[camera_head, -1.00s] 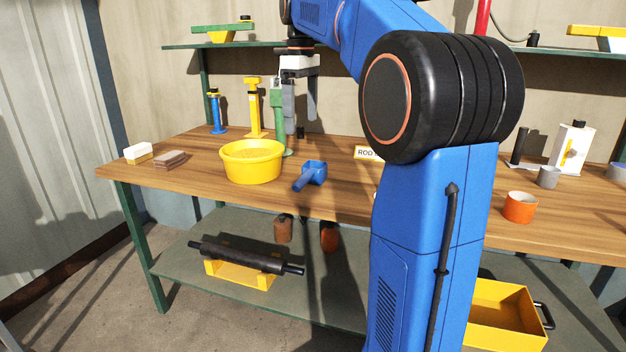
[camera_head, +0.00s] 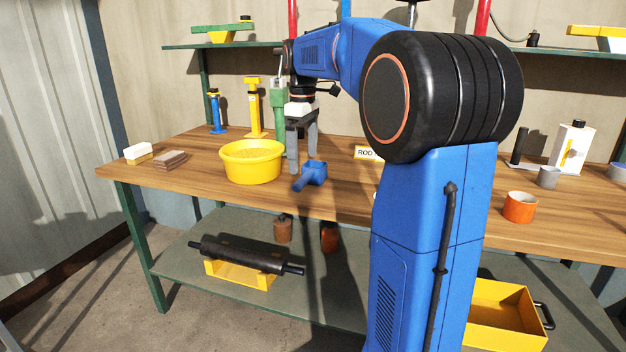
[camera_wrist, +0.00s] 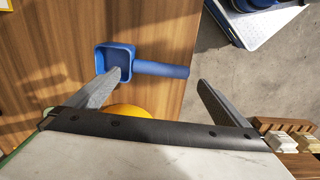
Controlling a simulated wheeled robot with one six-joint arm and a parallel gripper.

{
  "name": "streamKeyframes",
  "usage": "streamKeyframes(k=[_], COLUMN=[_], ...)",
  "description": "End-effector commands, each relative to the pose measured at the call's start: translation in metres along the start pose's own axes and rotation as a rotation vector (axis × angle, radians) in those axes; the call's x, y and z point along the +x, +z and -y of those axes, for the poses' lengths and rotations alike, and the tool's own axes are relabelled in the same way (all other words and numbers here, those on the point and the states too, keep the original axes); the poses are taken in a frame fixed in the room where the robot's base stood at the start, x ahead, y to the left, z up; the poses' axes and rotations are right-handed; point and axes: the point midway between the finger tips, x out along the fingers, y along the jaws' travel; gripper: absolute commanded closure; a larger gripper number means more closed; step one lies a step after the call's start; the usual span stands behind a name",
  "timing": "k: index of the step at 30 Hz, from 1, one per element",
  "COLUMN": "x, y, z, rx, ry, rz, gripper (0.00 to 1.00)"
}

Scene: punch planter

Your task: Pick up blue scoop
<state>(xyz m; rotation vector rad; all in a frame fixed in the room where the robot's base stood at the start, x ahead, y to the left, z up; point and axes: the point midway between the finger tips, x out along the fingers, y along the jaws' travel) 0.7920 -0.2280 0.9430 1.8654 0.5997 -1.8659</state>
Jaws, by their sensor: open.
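The blue scoop (camera_head: 312,173) lies on the wooden workbench, just right of the yellow bowl. In the wrist view its square cup (camera_wrist: 115,60) is at the left and its handle (camera_wrist: 162,70) points right. My gripper (camera_head: 302,168) is open, pointing down, close to the scoop in the head view. In the wrist view my gripper (camera_wrist: 158,78) has one fingertip overlapping the cup's near edge and the other beyond the handle's end, to the right. I cannot tell whether a finger touches the scoop. Nothing is held.
An orange cup (camera_head: 519,207) is far right. The bench front edge is near the scoop.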

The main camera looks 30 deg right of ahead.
Motion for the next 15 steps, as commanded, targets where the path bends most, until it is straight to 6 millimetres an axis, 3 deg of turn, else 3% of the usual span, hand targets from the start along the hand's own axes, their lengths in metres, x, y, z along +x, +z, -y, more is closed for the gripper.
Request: streamKeyframes(k=[5, 15], x=[0.009, 0.051], y=[0.000, 0.000], z=[0.000, 0.000], rx=[0.000, 0.000], ry=[0.000, -0.001], rz=[0.000, 0.001], gripper=[0.00, 0.00])
